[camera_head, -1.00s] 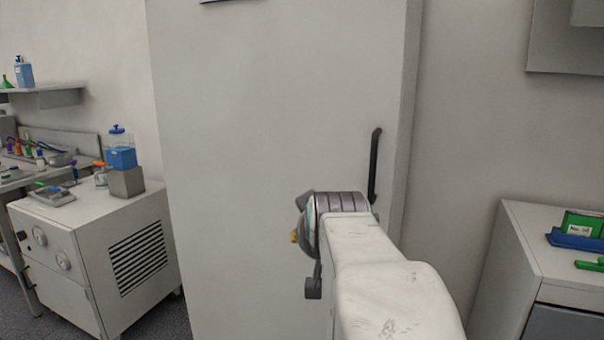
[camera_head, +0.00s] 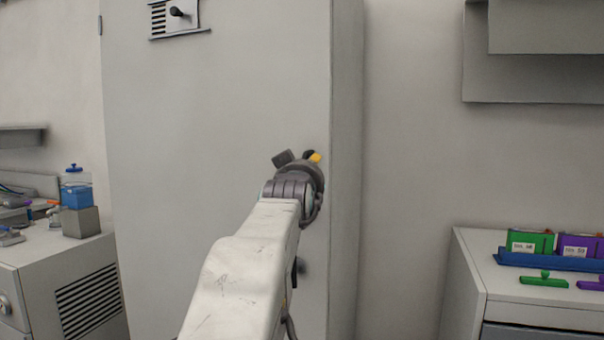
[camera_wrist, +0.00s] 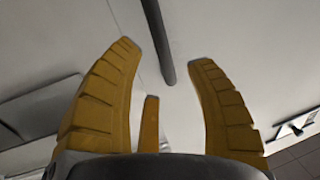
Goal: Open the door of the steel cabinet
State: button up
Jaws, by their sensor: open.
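The steel cabinet is tall and pale grey, and its door (camera_head: 190,120) fills the middle of the head view, looking shut. In the wrist view the black bar handle (camera_wrist: 158,40) runs down from the top edge, and its end shows in the gap between my yellow fingertips. My gripper (camera_wrist: 163,54) is open, with one finger on each side of the bar's end. I cannot tell whether either finger touches it. In the head view my arm and wrist cover the handle, and only a little yellow of the gripper (camera_head: 314,157) shows near the door's right edge.
A vent plate with a black knob (camera_head: 178,12) is high on the door. A white cabinet (camera_head: 75,285) stands at the left. At the right, a white unit (camera_head: 470,275) bears a blue tray (camera_head: 550,262) with green and purple boxes. Bare wall separates it from the steel cabinet.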

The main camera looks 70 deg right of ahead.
jog(key=shift+p+x, duration=0.4)
jog(key=shift+x, duration=1.9)
jog(key=shift+o, duration=0.4)
grip_shut()
